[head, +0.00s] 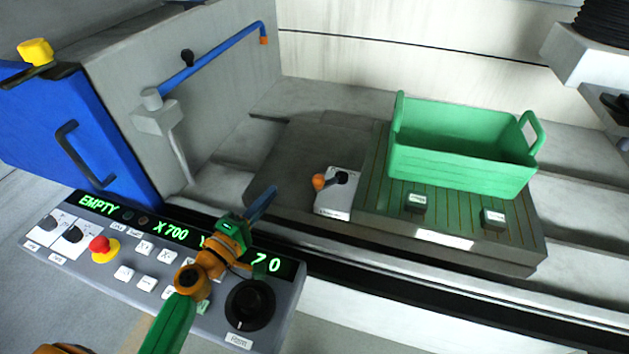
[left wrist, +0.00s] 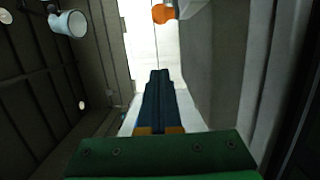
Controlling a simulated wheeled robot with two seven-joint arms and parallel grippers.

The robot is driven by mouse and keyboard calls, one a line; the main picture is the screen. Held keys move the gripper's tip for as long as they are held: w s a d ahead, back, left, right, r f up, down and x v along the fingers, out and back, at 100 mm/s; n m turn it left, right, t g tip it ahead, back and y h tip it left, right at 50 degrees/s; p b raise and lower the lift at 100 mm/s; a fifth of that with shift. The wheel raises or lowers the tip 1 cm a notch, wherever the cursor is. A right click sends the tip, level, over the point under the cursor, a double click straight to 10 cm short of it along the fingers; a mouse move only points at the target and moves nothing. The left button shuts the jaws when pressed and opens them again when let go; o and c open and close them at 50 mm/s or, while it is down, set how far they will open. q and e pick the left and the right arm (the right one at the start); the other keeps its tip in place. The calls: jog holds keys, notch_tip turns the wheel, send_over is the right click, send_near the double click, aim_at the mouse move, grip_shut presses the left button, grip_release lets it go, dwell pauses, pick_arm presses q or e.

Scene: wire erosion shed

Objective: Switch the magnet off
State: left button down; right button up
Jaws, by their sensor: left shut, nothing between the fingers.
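The magnet (head: 470,222) is a dark block with a green and brown striped top, right of centre in the head view. At its left end a white plate (head: 336,205) carries a black lever with an orange knob (head: 319,182); the knob points left. My left gripper (head: 273,190) is shut and empty, with its blue fingers left of the knob and apart from it, above the control panel's far edge. In the left wrist view its closed fingers (left wrist: 160,76) point up the picture. An orange piece (left wrist: 163,13) shows beyond them; I cannot tell what it is. My right gripper is not in view.
A green bin (head: 460,165) and two small labelled blocks (head: 415,203) (head: 493,219) stand on the magnet. A control panel (head: 215,292) with a red button (head: 103,249) lies below my left arm. A blue pipe (head: 210,58) hangs at the back left. A machine head (head: 590,55) overhangs at the right.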

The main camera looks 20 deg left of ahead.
aim_at(331, 178)
pick_arm(q)
jog(key=shift+w+f, duration=0.1)
jog(key=shift+f, duration=0.25)
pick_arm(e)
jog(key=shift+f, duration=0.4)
pick_arm(q)
jog(key=x, duration=0.9)
jog(key=shift+w+p, duration=0.1)
jog(key=shift+p, duration=0.3)
jog(key=d, duration=0.1)
jog(key=s+d+p, duration=0.1)
jog(key=d, duration=0.1)
jog(key=shift+s+d+p, duration=0.3)
jog(key=shift+d, duration=0.05)
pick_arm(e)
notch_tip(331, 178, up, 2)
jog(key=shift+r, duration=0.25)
pick_arm(q)
jog(key=shift+w, duration=0.1)
